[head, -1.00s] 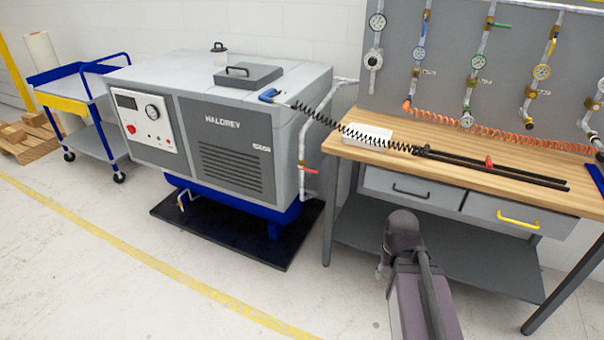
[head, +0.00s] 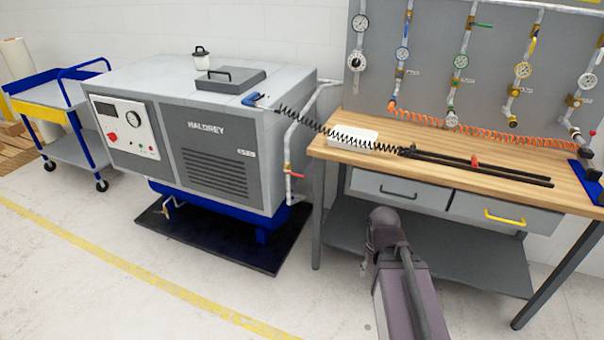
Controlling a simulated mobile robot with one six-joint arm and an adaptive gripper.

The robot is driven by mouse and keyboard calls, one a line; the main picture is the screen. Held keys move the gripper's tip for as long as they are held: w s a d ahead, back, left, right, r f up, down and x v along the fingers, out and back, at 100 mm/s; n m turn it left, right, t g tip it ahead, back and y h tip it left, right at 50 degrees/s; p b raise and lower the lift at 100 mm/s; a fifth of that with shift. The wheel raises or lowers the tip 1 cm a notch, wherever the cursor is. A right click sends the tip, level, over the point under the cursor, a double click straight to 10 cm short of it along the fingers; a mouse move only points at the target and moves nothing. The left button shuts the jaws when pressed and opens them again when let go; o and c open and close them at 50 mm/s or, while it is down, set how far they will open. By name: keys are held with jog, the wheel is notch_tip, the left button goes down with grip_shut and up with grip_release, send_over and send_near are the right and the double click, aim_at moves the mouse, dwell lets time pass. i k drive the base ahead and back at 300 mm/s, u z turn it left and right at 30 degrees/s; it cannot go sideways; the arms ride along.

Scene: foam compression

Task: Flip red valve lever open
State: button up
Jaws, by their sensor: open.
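A small red valve lever (head: 296,174) sits on the metal pipe at the right end of the grey compressor (head: 225,150), in the gap beside the workbench. It looks roughly level, sticking out to the right from the pipe; whether the valve is open or shut I cannot tell. A dark, blurry part of my arm rises at the bottom, in front of the workbench's lower shelf, right of the lever and apart from it. My gripper does not show in the head view.
The workbench (head: 530,172) holds a white tray (head: 354,134), black bars with a red clamp and coiled hoses. A gauge panel (head: 425,85) stands behind. A black base mat (head: 215,235) lies under the compressor. A blue cart (head: 62,115) stands left. The front floor is clear.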

aim_at(297, 175)
jog(key=i, duration=0.9)
jog(key=u, duration=0.05)
